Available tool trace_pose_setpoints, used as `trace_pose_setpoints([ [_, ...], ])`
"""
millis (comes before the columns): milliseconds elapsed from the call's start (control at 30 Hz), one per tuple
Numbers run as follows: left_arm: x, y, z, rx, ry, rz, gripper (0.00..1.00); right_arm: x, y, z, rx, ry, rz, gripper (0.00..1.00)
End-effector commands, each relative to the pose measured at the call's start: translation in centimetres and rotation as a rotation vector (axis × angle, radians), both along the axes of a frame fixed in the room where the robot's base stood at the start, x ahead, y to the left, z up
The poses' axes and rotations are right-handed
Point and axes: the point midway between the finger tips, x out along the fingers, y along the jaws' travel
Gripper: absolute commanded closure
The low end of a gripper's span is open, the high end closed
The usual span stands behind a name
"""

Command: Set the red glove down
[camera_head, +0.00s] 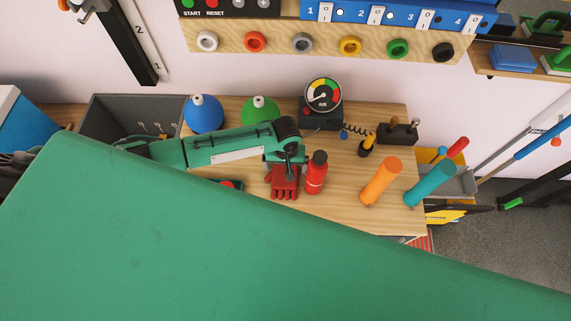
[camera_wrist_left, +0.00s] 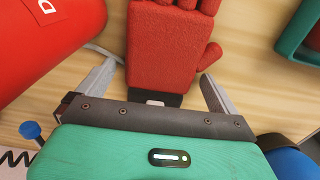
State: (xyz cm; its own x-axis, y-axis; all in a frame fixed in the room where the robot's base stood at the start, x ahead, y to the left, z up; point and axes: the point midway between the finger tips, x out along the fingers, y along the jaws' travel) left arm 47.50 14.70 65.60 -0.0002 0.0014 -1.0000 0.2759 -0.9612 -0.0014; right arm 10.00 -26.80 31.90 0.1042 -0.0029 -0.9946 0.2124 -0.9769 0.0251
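The red glove (camera_head: 285,182) lies on the wooden bench top, its fingers pointing to the front of the bench. In the left wrist view the glove (camera_wrist_left: 165,48) shows its palm part and thumb, with a dark cuff end close to my gripper. My left gripper (camera_head: 287,160) is at the cuff end of the glove. In the left wrist view my left gripper (camera_wrist_left: 158,72) has its two fingers wide apart, one on each side of the glove, with gaps to it. My right gripper is not in view.
A red bottle-like cylinder (camera_head: 316,174) stands close to the right of the glove. A teal-edged item with red in it (camera_wrist_left: 302,32) is on the other side. Orange (camera_head: 381,181) and teal (camera_head: 431,184) cylinders stand further right. A gauge (camera_head: 323,96) is behind. The bench front is hidden.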

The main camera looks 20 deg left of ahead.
Motion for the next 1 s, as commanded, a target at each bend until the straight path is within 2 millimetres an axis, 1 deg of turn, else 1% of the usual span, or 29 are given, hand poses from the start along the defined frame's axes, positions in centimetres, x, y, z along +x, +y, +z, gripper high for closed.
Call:
trace_pose_setpoints([
  [267,0.0,0.0,0.1,0.000,-0.001,0.000,0.02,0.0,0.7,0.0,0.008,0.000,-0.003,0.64],
  [367,0.1,0.0,0.6,-0.001,-0.002,-0.001,0.02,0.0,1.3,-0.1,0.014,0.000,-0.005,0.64],
  [467,0.1,0.0,2.0,-0.001,-0.003,0.000,0.02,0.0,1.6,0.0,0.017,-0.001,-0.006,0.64],
  [800,0.1,0.0,9.2,-0.002,-0.003,-0.001,0.02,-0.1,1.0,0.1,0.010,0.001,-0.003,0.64],
  [900,0.1,0.0,10.7,-0.001,-0.002,0.000,0.02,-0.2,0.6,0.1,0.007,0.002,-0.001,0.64],
  [967,0.1,0.0,11.4,-0.002,-0.002,0.001,0.02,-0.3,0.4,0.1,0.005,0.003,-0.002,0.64],
  [1000,0.1,0.0,11.7,-0.001,0.000,0.000,0.00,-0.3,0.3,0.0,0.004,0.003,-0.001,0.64],
])
